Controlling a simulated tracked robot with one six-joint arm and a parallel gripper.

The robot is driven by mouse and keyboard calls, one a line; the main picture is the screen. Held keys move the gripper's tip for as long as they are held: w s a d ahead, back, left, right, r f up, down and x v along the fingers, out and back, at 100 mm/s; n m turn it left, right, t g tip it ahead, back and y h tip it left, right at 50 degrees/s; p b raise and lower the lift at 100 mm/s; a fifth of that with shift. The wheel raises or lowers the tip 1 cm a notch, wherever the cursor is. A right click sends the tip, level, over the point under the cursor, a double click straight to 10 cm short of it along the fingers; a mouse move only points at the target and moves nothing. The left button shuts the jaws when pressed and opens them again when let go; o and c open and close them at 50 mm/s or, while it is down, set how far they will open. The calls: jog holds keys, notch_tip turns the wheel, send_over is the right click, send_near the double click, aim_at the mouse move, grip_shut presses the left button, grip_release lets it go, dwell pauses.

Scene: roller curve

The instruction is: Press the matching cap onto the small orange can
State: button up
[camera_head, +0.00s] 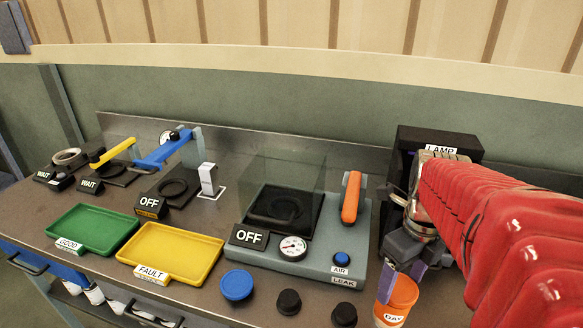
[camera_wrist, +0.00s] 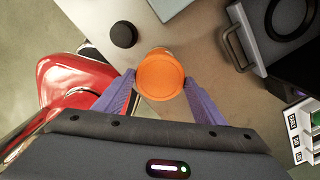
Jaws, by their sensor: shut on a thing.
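The small orange can (camera_head: 396,303) stands at the front right of the bench in the head view, with a white label partly reading "DAY". My gripper (camera_head: 403,275) is above it, with its purple fingers down at the can's upper part. In the wrist view a round orange top (camera_wrist: 160,76) sits between the two finger tips, and my gripper (camera_wrist: 160,88) is shut on it. I cannot tell whether this top is a cap or the can's own end. A blue cap (camera_head: 237,285) and two black caps (camera_head: 289,302) (camera_head: 344,314) lie along the front edge.
A grey leak tester (camera_head: 300,262) with a clear hood, gauge and orange lever stands left of my gripper. A black lamp box (camera_head: 436,141) is behind it. Yellow (camera_head: 170,250) and green (camera_head: 95,228) trays lie to the left.

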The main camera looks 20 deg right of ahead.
jog(key=shift+f, duration=0.1)
dwell(0.3)
jog(key=o, duration=1.1)
jog(key=shift+o, duration=0.3)
jog(key=o, duration=0.3)
jog(key=shift+w+r, duration=0.1)
jog(key=shift+r, duration=1.5)
notch_tip(320, 180, up, 7)
dwell(0.9)
